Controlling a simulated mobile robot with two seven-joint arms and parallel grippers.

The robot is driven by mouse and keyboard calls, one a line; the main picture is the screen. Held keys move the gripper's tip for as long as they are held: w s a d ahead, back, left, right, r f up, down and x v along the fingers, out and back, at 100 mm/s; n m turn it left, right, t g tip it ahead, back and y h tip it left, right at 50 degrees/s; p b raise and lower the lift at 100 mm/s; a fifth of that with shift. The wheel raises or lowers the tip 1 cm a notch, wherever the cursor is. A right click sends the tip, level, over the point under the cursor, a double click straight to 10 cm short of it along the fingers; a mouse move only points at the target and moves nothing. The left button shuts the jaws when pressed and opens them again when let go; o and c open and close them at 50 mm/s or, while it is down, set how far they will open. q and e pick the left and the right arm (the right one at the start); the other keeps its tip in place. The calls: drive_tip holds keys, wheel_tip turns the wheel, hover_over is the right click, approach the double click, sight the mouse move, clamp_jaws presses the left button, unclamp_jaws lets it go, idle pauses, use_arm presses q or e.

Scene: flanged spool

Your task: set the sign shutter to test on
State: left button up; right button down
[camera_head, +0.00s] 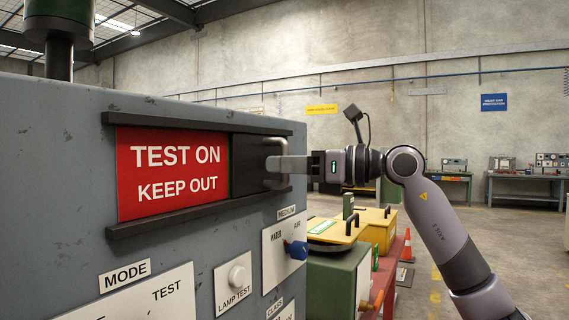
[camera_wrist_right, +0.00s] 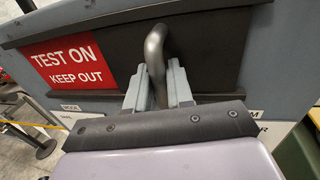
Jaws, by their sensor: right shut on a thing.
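The red sign (camera_head: 172,172) reads TEST ON KEEP OUT and shows on the left of the grey cabinet's front. A dark sliding shutter (camera_head: 248,168) sits to its right, between black upper and lower rails. A thin green strip shows between the sign and the shutter. My right gripper (camera_head: 288,164) reaches in from the right and is shut on the shutter's bar handle (camera_wrist_right: 154,48). In the right wrist view the fingers (camera_wrist_right: 158,88) stand either side of the handle, with the sign (camera_wrist_right: 68,62) to the left. My left gripper is not in view.
Below the shutter are a lamp test button (camera_head: 237,274), a blue medium knob (camera_head: 296,250) and a mode plate (camera_head: 140,298). Yellow-lidded boxes (camera_head: 338,230) stand right of the cabinet. An orange cone (camera_head: 407,246) and workbenches stand farther back on open floor.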

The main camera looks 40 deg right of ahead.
drive_tip(key=shift+d+r, duration=0.1)
drive_tip(key=shift+d, duration=0.15)
drive_tip(key=c, duration=1.2)
unclamp_jaws()
drive_tip(key=shift+w, duration=0.1)
drive_tip(key=shift+d, duration=0.1)
drive_tip(key=b+v, duration=0.2)
drive_tip(key=v, duration=0.5)
drive_tip(key=shift+b, duration=0.4)
